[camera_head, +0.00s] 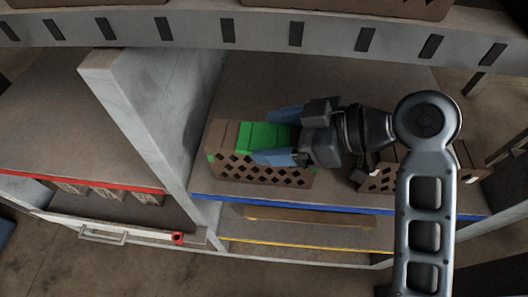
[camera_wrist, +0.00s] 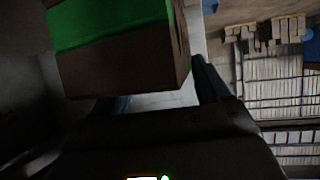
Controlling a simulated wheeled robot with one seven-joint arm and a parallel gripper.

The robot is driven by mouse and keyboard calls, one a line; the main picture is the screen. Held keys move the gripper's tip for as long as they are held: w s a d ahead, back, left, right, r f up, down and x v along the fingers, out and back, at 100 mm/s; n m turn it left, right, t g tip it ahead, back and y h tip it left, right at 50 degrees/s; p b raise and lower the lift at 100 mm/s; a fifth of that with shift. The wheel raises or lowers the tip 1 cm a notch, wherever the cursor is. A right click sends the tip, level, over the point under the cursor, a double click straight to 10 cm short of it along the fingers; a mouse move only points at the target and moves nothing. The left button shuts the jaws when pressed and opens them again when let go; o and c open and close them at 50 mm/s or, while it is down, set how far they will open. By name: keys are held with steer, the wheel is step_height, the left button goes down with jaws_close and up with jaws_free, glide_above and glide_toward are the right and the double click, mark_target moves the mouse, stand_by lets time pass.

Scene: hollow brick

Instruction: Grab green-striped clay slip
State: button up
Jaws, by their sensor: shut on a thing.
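The green-striped clay slip (camera_head: 262,172) is a brown hollow brick with diamond-shaped holes in its front and a bright green band on top. It sits on the shelf left of centre in the head view. In the wrist view its brown and green end (camera_wrist: 110,30) fills the upper left. My gripper (camera_head: 272,138) is shut on its right part, with one blue finger behind it and one across its front face. The fingers and gripper body hide part of the green band. I cannot tell whether the brick is lifted.
Another brown brick with holes (camera_head: 378,182) is to the right, partly behind my arm. A pale upright divider (camera_head: 140,125) stands close on the left. A shelf beam with dark slots (camera_head: 260,32) runs above. The shelf has a blue front edge (camera_head: 330,207).

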steer(key=c, duration=0.4)
steer(key=shift+f, duration=0.1)
steer(key=shift+r, duration=0.2)
